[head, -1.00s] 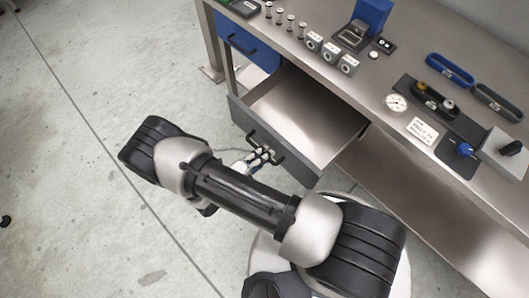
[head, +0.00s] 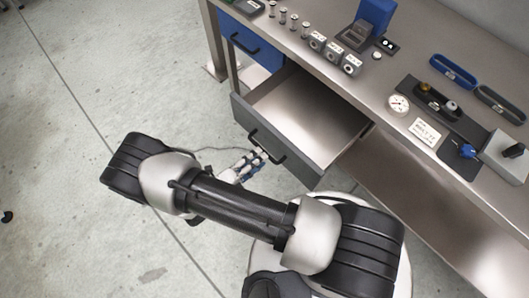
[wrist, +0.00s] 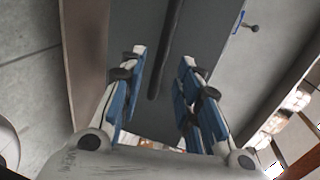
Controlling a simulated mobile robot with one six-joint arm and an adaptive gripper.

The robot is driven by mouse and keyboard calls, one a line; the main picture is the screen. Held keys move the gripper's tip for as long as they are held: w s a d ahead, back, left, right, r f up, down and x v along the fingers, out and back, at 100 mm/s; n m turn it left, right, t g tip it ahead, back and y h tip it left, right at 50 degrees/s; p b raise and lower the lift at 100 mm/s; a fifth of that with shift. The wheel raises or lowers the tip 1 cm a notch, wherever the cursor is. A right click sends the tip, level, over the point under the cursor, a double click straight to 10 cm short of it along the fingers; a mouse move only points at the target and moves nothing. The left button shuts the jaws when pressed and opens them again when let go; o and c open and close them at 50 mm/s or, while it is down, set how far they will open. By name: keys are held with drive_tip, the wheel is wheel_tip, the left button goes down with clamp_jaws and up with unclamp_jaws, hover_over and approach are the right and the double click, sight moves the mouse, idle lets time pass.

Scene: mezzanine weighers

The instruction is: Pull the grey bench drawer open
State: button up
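The grey bench drawer (head: 242,115) stands pulled out from under the bench top, and its bare, empty-looking inside shows in the head view. Its black bar handle (head: 280,158) runs along the front. My gripper (head: 254,160) is just in front of the drawer front, close to the handle. In the wrist view my gripper (wrist: 163,65) has its two blue-and-white fingers well apart. The dark handle (wrist: 173,40) shows between and beyond them, against the grey drawer front (wrist: 210,25). Nothing is held, and the fingers look clear of the bar.
A blue drawer (head: 262,52) with a black handle is beside it at the left, shut. The bench top (head: 350,90) carries weights, labelled blocks (head: 334,50), a dial gauge (head: 398,104), a sign (head: 424,131) and trays. Open concrete floor (head: 130,70) lies left.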

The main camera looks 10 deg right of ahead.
drive_tip(key=v, duration=0.7)
idle(0.4)
drive_tip(key=w+d+r+m+g+y, duration=0.1)
drive_tip(key=d+r+m+g, duration=0.2)
drive_tip(key=r+m, duration=0.45)
drive_tip(key=w+d+r+m+g+y, duration=0.1)
drive_tip(key=d+r+m+g+y, duration=0.15)
drive_tip(key=r+m, duration=0.5)
drive_tip(key=w+d+r+m+g+y, duration=0.1)
drive_tip(key=d+r+m+g, duration=0.1)
drive_tip(key=r+m+g, duration=0.35)
drive_tip(key=s+d+r+m+t+y, duration=0.3)
drive_tip(key=s+d+r+m+y, duration=0.1)
drive_tip(key=r+m, duration=0.5)
drive_tip(key=s+d+r+m+t+y, duration=0.3)
drive_tip(key=r+m, duration=0.5)
drive_tip(key=m, duration=0.5)
drive_tip(key=s+d+y, duration=0.1)
drive_tip(key=s+d, duration=0.1)
drive_tip(key=shift+s+d+r+m+t, duration=0.3)
drive_tip(key=shift+s+d+r+m, duration=0.05)
drive_tip(key=shift+d+r, duration=0.05)
drive_tip(key=shift+d, duration=0.1)
